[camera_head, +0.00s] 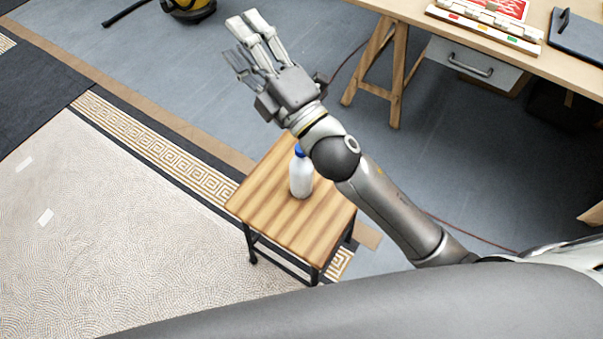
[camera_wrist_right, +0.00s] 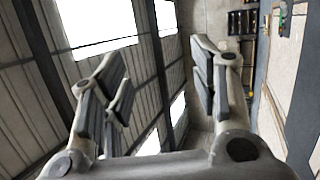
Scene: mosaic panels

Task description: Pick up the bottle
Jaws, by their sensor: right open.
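A white bottle (camera_head: 301,177) with a blue cap stands upright on a small wooden stool (camera_head: 268,205) with dark legs. My right arm passes over the stool's far right part, and its wrist hides a little of the area beside the bottle's cap. My right gripper (camera_head: 243,46) is beyond the stool, raised, and points away from the bottle. In the right wrist view its fingers (camera_wrist_right: 160,85) are apart with nothing between them. The bottle does not show in that view. My left gripper is not in view.
A wooden workbench (camera_head: 405,10) with trestle legs stands at the back right, with a grey drawer (camera_head: 475,63) under it. A yellow and black machine (camera_head: 190,8) is at the top. The patterned floor (camera_head: 120,230) left of the stool is mostly clear.

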